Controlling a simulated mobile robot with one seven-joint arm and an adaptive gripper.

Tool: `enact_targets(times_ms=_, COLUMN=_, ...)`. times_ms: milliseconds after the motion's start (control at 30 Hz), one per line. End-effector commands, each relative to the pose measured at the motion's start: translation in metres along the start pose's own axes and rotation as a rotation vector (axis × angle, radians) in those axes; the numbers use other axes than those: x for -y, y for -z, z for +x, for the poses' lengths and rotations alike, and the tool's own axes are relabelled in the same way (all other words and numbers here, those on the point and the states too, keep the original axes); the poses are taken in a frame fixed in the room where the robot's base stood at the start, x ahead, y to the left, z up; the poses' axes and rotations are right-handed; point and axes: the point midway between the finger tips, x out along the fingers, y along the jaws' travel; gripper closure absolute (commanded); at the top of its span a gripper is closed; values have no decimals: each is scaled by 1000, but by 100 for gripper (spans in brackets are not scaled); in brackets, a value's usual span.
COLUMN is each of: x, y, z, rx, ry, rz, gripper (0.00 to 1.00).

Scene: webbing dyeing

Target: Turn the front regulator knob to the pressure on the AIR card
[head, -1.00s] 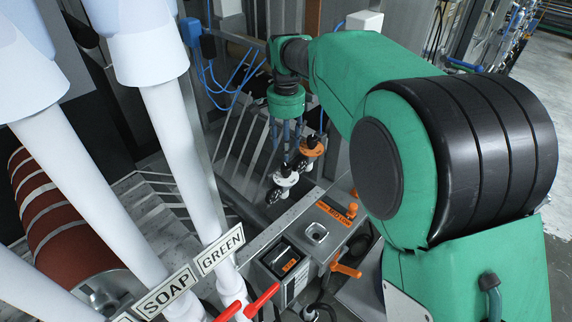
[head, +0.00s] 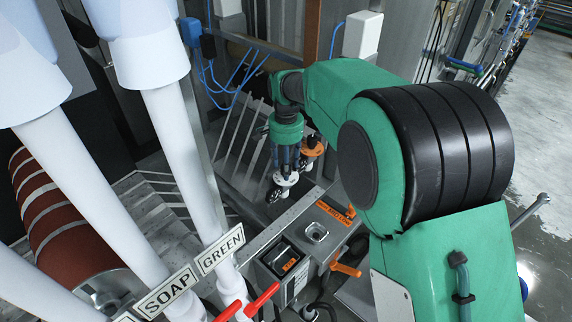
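Two regulators stand close together on the machine at mid-picture. The front regulator (head: 286,180) has a white body with a dark gauge on its lower left. The rear regulator (head: 313,147) has an orange top and is partly hidden behind my gripper. My gripper (head: 285,168) points down, with its fingers right over the front regulator's top. The fingers hide its knob, so I cannot tell whether they touch it or are open or shut. I cannot make out an AIR card or read the gauge.
Below the regulators is a metal panel with an orange label (head: 334,213) and an orange lever (head: 345,270). White pipes with SOAP (head: 168,291) and GREEN (head: 220,249) signs fill the left. Red-handled valves (head: 262,300) stand at the bottom. Open floor shows far right.

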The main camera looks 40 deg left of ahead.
Motion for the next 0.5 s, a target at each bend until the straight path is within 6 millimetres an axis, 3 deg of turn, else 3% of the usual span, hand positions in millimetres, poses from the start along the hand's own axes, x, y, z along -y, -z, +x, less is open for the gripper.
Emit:
enact_targets(times_ms=33, x=0, y=0, z=0, rx=0, ry=0, rz=0, gripper=54)
enact_targets(times_ms=200, x=0, y=0, z=0, rx=0, ry=0, rz=0, gripper=88)
enact_targets(times_ms=267, x=0, y=0, z=0, rx=0, ry=0, rz=0, gripper=97)
enact_targets(times_ms=500, x=0, y=0, z=0, rx=0, ry=0, rz=-12, gripper=97)
